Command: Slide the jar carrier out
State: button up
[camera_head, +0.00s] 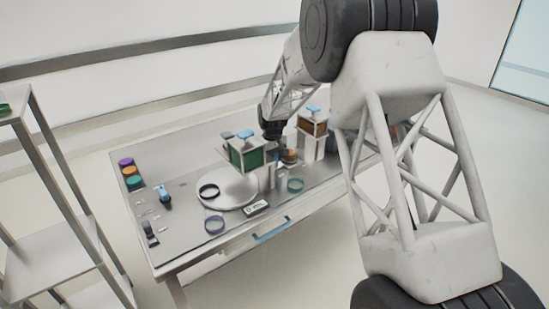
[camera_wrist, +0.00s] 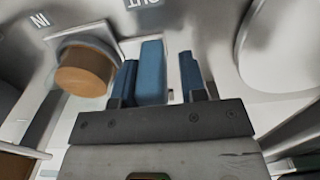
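My gripper (camera_head: 271,130) is low over the back middle of the table, beside a green-windowed box. In the wrist view, its two dark blue fingers (camera_wrist: 158,82) stand apart on either side of a lighter blue block (camera_wrist: 152,68). The left finger is close against the block, and a pale gap shows at the right finger. The block looks like a handle; what it joins is hidden. A brown-topped round jar (camera_wrist: 85,72) sits left of the fingers in a grey holder, near the letters "IN". It seems to be the brown jar (camera_head: 289,157) in the head view. Which part is the carrier is unclear.
The green-windowed box (camera_head: 247,155) and an amber-windowed box (camera_head: 313,126) have blue tops. A pale round plate (camera_head: 236,194) and several coloured rings stand nearby. A blue handle (camera_head: 271,229) is on the table front. A shelf rack (camera_head: 62,240) stands left.

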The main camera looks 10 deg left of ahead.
jog(key=shift+o, duration=1.4)
jog(key=shift+w, duration=0.1)
jog(key=shift+d+r, duration=0.1)
jog(key=shift+r, duration=0.05)
jog(key=shift+r, duration=3.75)
